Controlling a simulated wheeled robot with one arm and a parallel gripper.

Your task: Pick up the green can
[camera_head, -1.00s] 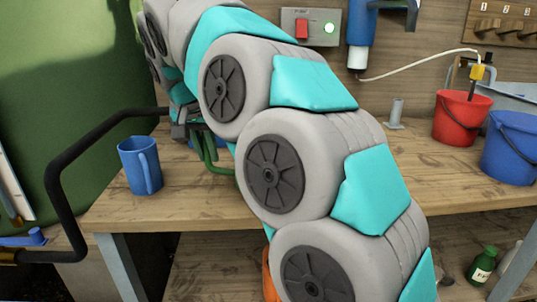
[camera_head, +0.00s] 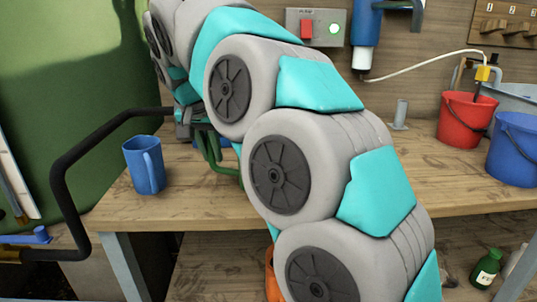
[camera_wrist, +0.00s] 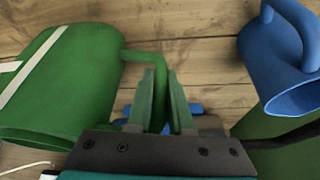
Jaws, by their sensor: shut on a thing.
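The green can (camera_wrist: 65,85), with a pale stripe, fills the left of the wrist view. Its green handle reaches right from the body and passes down between the fingers of my gripper (camera_wrist: 161,100), which is shut on it. I cannot tell whether the can touches the bench.
A blue mug (camera_head: 145,165) stands on the wooden bench (camera_head: 180,212) near its left end, and shows in the wrist view (camera_wrist: 275,60). A red bucket (camera_head: 465,120) and a blue bucket (camera_head: 513,148) stand at right. A black bent rail (camera_head: 62,185) is at left.

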